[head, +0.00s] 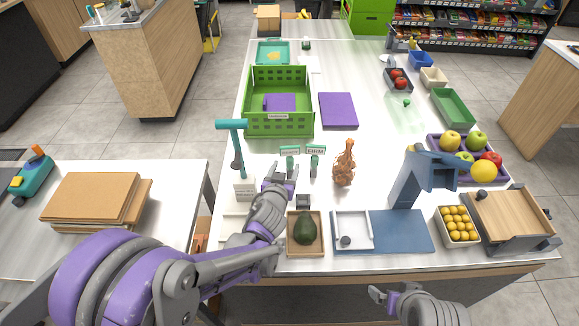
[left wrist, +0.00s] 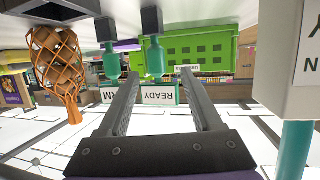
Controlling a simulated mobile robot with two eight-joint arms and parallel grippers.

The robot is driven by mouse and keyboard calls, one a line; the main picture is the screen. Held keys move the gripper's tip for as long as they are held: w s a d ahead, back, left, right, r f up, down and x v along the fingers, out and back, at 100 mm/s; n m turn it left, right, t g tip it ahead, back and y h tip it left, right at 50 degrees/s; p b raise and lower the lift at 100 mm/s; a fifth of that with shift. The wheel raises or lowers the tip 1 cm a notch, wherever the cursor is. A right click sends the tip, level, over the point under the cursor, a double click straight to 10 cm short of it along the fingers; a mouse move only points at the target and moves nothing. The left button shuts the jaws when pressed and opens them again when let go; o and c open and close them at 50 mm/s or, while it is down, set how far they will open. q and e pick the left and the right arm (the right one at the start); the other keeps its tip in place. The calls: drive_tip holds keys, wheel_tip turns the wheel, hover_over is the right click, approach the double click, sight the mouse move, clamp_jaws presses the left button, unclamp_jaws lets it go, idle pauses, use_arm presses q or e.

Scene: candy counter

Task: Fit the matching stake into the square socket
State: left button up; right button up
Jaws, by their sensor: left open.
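Two teal stakes with signs stand side by side on the counter. The READY stake (head: 290,163) is on the left in the head view, the FIRM stake (head: 314,164) on the right. The left wrist view is upside down and shows the READY stake (left wrist: 155,58) and FIRM stake (left wrist: 111,62) with dark square blocks at their feet. My left gripper (head: 279,179) is open and empty, just on the near side of the READY stake. A small dark block (head: 303,201) sits behind the avocado tray; I cannot tell whether it is the socket. My right gripper (head: 391,294) is off the front edge.
The avocado (head: 305,229) lies in a wooden tray (head: 290,250). A white box (head: 244,190) with a teal pole stands left of my left gripper.

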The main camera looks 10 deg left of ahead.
sight(289, 161)
use_arm(q)
drive_tip(key=x, duration=0.5)
drive_tip(key=shift+w+d+r, duration=0.1)
drive_tip(key=shift+d+r, duration=0.1)
drive_tip(key=shift+c, duration=0.6)
clamp_jaws()
